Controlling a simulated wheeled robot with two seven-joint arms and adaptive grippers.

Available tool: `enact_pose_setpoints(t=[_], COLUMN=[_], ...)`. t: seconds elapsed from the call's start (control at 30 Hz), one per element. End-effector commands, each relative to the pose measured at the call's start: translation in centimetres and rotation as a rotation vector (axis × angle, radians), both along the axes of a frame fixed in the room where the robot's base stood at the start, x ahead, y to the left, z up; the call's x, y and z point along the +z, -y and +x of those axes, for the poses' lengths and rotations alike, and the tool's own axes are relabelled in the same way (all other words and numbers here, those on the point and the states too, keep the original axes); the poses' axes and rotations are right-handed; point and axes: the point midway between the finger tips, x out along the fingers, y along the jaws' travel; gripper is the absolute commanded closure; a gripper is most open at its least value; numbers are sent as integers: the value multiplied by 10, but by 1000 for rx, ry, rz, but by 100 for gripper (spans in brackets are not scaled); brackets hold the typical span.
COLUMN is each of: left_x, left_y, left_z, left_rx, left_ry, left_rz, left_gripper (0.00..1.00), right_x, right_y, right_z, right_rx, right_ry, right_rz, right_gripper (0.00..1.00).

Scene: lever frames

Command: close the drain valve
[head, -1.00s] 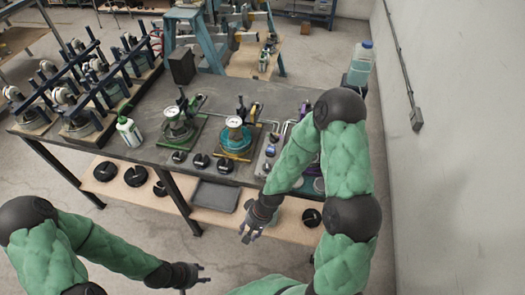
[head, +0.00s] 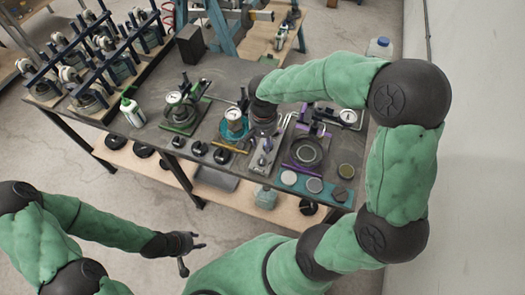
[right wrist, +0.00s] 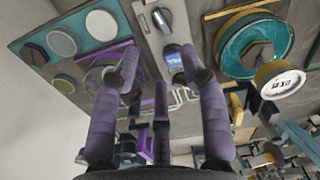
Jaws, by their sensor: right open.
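I cannot tell for sure which part is the drain valve. A narrow grey panel (head: 262,163) with small fittings lies on the bench between the teal pot and the purple-framed pot. In the right wrist view a black knob (right wrist: 162,20) and a small blue display (right wrist: 173,54) show on this panel. My right gripper (right wrist: 160,65) is open and empty, with its purple-grey fingers spread below the panel in that view; in the head view it hangs over the panel. My left gripper (head: 190,249) is open and empty in front of the bench.
The teal pot (head: 234,130) with its gauge (right wrist: 282,84) stands left of the panel. The purple-framed pot (head: 306,152) stands right of it. A green-framed pot (head: 178,113) and a white bottle (head: 133,113) are further left. Several black knobs line the bench's front edge.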

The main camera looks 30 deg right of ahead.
Motion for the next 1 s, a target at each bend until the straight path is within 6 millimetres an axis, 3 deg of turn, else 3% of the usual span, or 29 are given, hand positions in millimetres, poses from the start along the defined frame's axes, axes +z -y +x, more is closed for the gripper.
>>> enact_pose_setpoints(t=[0.17,0.6,0.8,1.0], left_x=[-3,-14,-16,-16], left_y=[0,0,0,0], left_z=[0,0,0,0], left_rx=[1,1,0,1], left_ry=[0,0,0,0], left_rz=[0,0,0,0], left_gripper=[60,60,60,60], right_x=[-17,-90,-105,-107], right_y=[0,0,0,0], right_z=[-1,-1,0,0], right_rx=[-2,-1,-1,-1], right_ry=[-5,-4,-1,0], right_rz=[-2,0,1,0], right_gripper=[56,56,56,56])
